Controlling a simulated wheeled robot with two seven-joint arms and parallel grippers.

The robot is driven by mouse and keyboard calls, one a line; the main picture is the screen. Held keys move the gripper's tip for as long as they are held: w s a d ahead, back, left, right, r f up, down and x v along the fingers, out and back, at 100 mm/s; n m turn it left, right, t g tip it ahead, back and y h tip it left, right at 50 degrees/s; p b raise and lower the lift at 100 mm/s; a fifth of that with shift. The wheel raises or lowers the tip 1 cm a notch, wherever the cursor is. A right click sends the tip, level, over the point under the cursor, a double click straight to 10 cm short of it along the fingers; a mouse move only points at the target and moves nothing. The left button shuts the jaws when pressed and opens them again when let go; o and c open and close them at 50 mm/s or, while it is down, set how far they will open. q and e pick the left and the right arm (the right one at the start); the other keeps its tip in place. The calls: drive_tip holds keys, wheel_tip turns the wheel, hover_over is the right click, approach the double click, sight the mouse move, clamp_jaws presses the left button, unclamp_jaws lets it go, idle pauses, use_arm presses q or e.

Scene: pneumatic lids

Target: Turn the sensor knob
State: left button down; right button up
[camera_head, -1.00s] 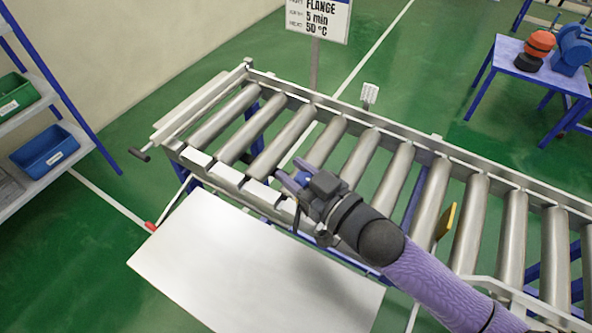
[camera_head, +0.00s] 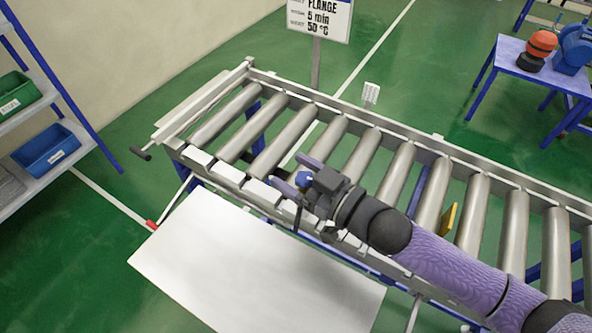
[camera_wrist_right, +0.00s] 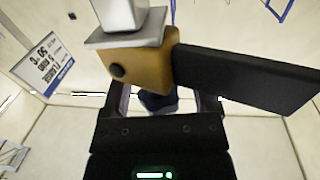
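My right gripper (camera_head: 291,171) is over the near rail of the roller conveyor, its two purple fingers spread apart. A small blue part (camera_head: 303,180), probably the knob, shows between the finger bases. In the right wrist view a dark blue rounded part (camera_wrist_right: 158,101) sits between the fingers (camera_wrist_right: 160,100), with gaps on both sides. It is partly hidden by the gripper body and by a yellow-orange block (camera_wrist_right: 138,68) in front. A long black bar (camera_wrist_right: 245,78) extends right from that block, and a grey-white piece (camera_wrist_right: 125,38) adjoins it above. My left gripper is not in view.
The roller conveyor (camera_head: 262,75) crosses the view, with a yellow plate (camera_head: 448,219) standing farther right. A white panel (camera_head: 250,270) lies in front. A sign (camera_head: 320,18) stands behind. Shelves with bins (camera_head: 45,150) are left; a blue table (camera_head: 510,50) is back right.

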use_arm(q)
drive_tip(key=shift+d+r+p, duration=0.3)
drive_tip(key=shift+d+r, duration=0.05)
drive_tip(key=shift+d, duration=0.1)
use_arm(e)
drive_tip(key=v, duration=1)
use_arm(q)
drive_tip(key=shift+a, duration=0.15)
